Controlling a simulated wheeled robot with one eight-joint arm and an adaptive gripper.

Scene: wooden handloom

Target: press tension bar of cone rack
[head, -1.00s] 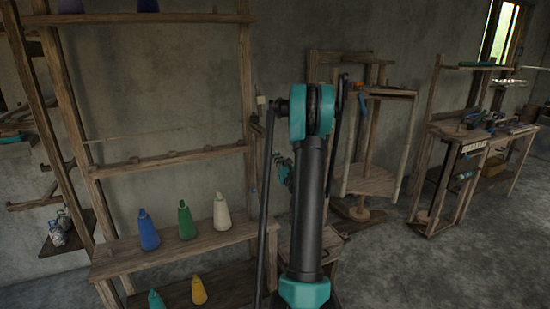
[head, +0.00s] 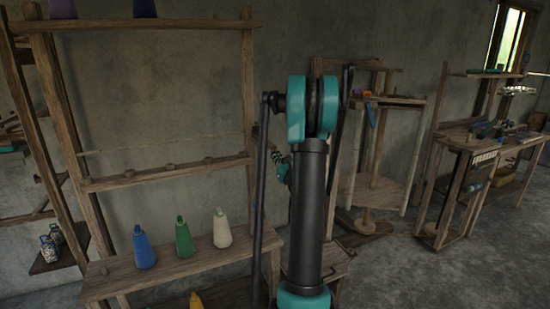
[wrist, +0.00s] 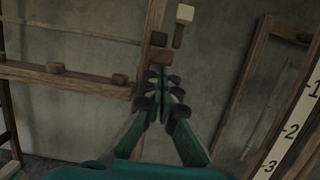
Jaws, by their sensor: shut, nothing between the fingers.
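The cone rack (head: 168,184) is a wooden frame on the left in the head view, with cones on its lower shelves. A thin pale line (head: 165,143) spans it above the middle rail; I cannot tell whether this is the tension bar. In the wrist view the rack's right post (wrist: 152,35) rises just beyond my gripper (wrist: 163,78). A pale block (wrist: 185,13) on a short stick and a dark block (wrist: 159,39) are near that post. My gripper is shut and empty, pointing toward the post; I cannot tell whether it touches. In the head view my arm mostly hides it.
Blue (head: 144,247), green (head: 184,238) and white (head: 222,228) cones stand on the rack's shelf. A wooden stand (head: 372,190) is behind my arm to the right. A workbench (head: 480,140) is at far right. Floor between them is partly free.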

